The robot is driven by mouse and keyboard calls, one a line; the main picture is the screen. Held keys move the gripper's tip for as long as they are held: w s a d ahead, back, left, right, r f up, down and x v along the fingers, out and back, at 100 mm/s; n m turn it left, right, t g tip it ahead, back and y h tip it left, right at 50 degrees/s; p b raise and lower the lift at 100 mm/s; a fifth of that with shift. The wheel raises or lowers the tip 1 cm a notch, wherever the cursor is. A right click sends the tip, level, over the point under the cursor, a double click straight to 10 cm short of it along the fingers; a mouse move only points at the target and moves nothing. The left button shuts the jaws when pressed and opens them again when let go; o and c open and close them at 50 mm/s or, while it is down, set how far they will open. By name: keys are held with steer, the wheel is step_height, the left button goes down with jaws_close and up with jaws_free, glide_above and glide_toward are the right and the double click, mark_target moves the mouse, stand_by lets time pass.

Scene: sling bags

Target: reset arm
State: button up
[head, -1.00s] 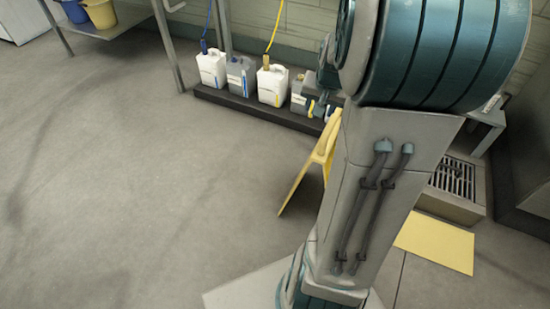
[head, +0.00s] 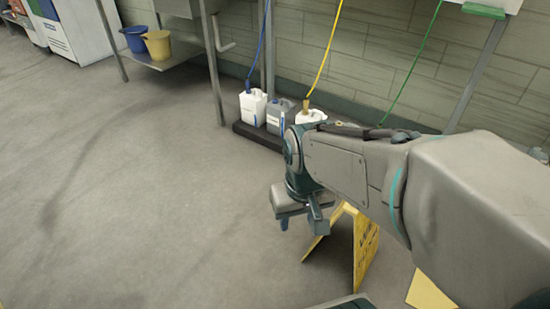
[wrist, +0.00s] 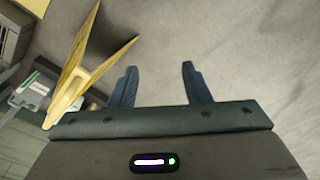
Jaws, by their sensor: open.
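My arm reaches in from the right in the head view, with my gripper (head: 301,224) pointing down over the floor. In the wrist view my gripper (wrist: 159,70) shows two dark blue fingers set well apart, with only bare floor between them. It is open and empty. No sling bag shows in these frames.
A yellow floor sign (head: 364,245) stands beside my gripper, partly hidden by my arm; it also shows in the wrist view (wrist: 78,62). White jugs (head: 253,106) and a grey jug (head: 279,116) stand by the wall. The floor at left is clear.

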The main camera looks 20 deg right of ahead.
step_height(320, 180, up, 33)
steer(key=t+p, duration=0.1)
steer(key=p, duration=2.8)
steer(key=shift+d+f+t+p, duration=0.15)
steer(key=shift+d+t+p, duration=0.15)
steer(key=shift+p, duration=0.05)
